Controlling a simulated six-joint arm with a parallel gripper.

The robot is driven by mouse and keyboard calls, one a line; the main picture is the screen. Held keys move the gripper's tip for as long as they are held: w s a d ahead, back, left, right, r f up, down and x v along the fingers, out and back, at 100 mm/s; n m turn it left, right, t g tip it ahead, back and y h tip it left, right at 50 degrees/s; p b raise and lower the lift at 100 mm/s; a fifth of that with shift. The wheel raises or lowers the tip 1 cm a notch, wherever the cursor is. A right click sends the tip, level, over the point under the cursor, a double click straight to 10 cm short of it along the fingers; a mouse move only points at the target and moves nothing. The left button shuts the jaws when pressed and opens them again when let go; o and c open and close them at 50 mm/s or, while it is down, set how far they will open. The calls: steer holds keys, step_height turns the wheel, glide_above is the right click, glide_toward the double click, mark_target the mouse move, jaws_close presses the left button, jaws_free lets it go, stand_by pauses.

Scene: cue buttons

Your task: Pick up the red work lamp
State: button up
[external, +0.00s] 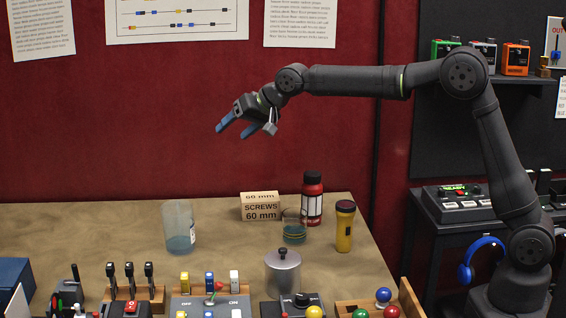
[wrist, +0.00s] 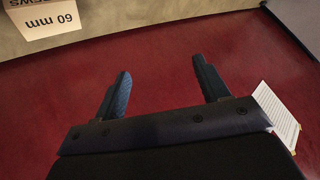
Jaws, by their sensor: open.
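I cannot make out a red work lamp in either view. A yellow torch-shaped lamp (external: 344,230) with a dark head stands upright at the right of the tabletop in the external view. A red bottle (external: 312,203) with a black cap and a pale label stands behind it to the left. My gripper (external: 232,132) is open and empty, high above the back of the table and left of both. Its two blue fingers show apart in the wrist view (wrist: 161,67), with only the red wall between them.
A box of screws (external: 261,207), also in the wrist view (wrist: 42,22), stands by a glass (external: 294,228). A cloudy jar (external: 179,228) stands left. Button and switch panels, with a metal canister (external: 283,273), crowd the front. The table's middle (external: 230,240) is clear.

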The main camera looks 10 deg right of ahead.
steer(key=w+d+r+m+g+y, duration=0.1)
steer(key=d+m+g+y, duration=0.15)
steer(key=d+m, duration=1.2)
steer(key=w+d+m+g+y, duration=0.1)
steer(key=d+m+y, duration=0.2)
steer(key=d+m, duration=1.2)
steer(key=n, duration=0.5)
glide_toward(306, 179)
steer(key=shift+t+h, duration=0.25)
steer(key=x, duration=0.5)
steer(key=shift+w+d+f, duration=0.1)
steer(key=shift+w, duration=0.3)
steer(key=shift+x, duration=2.65)
steer(key=shift+w, duration=0.15)
steer(key=shift+c, duration=0.5)
steer(key=shift+d, duration=0.1)
jaws_close()
